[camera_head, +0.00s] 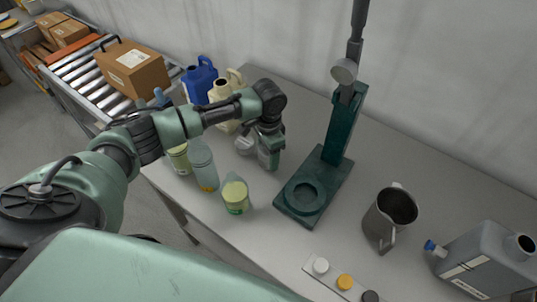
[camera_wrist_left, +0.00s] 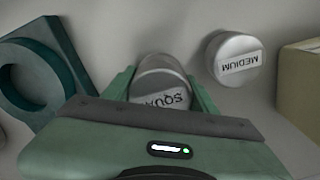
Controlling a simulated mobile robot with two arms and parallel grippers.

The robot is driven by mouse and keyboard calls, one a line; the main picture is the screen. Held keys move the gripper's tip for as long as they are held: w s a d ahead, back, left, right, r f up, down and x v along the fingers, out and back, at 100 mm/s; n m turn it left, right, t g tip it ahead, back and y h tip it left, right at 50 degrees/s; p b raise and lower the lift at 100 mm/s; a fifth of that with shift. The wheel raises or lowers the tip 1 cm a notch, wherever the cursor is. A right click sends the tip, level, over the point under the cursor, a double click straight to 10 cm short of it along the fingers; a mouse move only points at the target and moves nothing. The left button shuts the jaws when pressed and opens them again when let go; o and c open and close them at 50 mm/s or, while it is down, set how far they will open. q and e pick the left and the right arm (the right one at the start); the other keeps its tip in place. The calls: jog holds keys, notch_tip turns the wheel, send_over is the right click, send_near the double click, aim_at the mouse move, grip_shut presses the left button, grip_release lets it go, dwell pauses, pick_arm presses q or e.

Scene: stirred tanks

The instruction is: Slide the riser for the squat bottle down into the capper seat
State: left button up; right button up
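The squat bottle's riser (camera_wrist_left: 162,80), a grey metal cylinder with a label reading "SQUA…", stands between the fingers of my left gripper (camera_wrist_left: 162,84). The fingers lie along both its sides with no clear gap. In the head view my left gripper (camera_head: 270,158) points down at the table, left of the capper, and hides this riser. The dark green capper (camera_head: 338,135) has a round ring seat (camera_head: 305,196) on its base, which looks empty. In the wrist view the seat (camera_wrist_left: 35,82) is at the left. My right gripper is not in view.
The medium riser (camera_wrist_left: 235,57) stands close by. Yellow-green jars (camera_head: 235,196), a clear bottle (camera_head: 203,165) and jugs (camera_head: 199,80) stand around my left arm. A steel pitcher (camera_head: 388,218), grey canister (camera_head: 487,262) and cap strip (camera_head: 342,281) lie right of the capper.

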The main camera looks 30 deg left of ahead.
pick_arm(q)
jog(key=c, duration=0.6)
jog(key=shift+r, duration=0.1)
jog(key=shift+c, duration=0.2)
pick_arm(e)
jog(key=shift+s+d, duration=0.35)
